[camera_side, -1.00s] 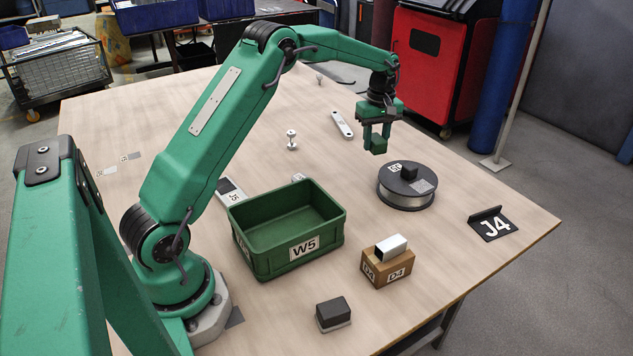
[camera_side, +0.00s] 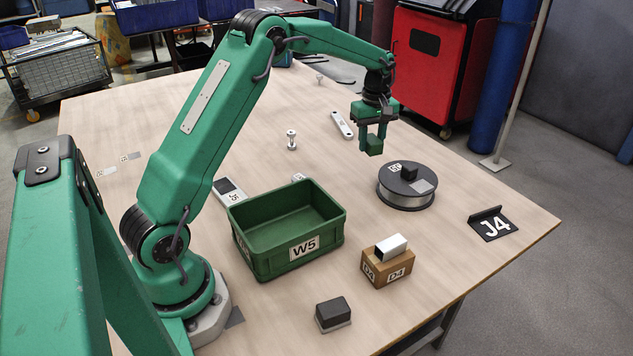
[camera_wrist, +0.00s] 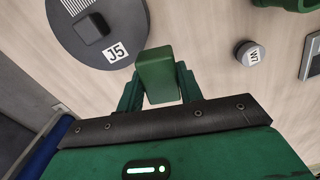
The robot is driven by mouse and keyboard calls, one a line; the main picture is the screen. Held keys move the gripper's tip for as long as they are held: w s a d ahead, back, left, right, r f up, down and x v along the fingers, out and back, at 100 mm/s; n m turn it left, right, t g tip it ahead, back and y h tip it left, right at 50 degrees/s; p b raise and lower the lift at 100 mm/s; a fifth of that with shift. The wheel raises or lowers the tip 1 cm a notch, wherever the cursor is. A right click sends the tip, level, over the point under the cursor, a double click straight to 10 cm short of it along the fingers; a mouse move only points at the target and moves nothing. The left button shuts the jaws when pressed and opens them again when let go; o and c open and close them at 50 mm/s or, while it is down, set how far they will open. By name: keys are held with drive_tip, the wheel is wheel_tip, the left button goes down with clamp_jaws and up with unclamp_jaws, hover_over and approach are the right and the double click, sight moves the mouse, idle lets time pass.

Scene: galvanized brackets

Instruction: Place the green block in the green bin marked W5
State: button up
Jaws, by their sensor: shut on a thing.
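The green block (camera_side: 375,146) is held between the fingers of my gripper (camera_side: 374,138), above the far right part of the table. In the wrist view the block (camera_wrist: 155,76) sits between the two fingers of my gripper (camera_wrist: 158,88). The green bin marked W5 (camera_side: 319,246) stands on the table to the left of and nearer than the gripper in the side view. Its inside looks empty. At the top right of the wrist view a green edge shows, probably part of the bin.
A dark spool (camera_side: 407,191) with a black block on top stands right of the bin. A black J4 sign (camera_side: 492,225), a dark block (camera_side: 333,312) and a white bolt-shaped part (camera_side: 292,140) stand around. Table between gripper and bin is mostly clear.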

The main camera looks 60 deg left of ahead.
drive_tip(key=s+d+n, duration=0.1)
drive_tip(key=s+d, duration=0.3)
drive_tip(key=s, duration=0.8)
drive_tip(key=s+d+n, duration=0.1)
drive_tip(key=s+d, duration=0.2)
drive_tip(key=s, duration=1)
drive_tip(key=shift+s+d, duration=0.25)
drive_tip(key=shift+d, duration=0.1)
drive_tip(key=shift+f, duration=0.15)
approach(299, 223)
drive_tip(key=shift+s+d+f, duration=0.4)
drive_tip(key=shift+d+f, duration=0.15)
drive_tip(key=shift+d, duration=0.25)
drive_tip(key=shift+s+d+f, duration=0.4)
drive_tip(key=shift+d+f, duration=0.15)
drive_tip(key=shift+d, duration=0.2)
drive_tip(key=shift+f, duration=0.1)
drive_tip(key=shift+f, duration=1.95)
drive_tip(key=shift+f, duration=0.15)
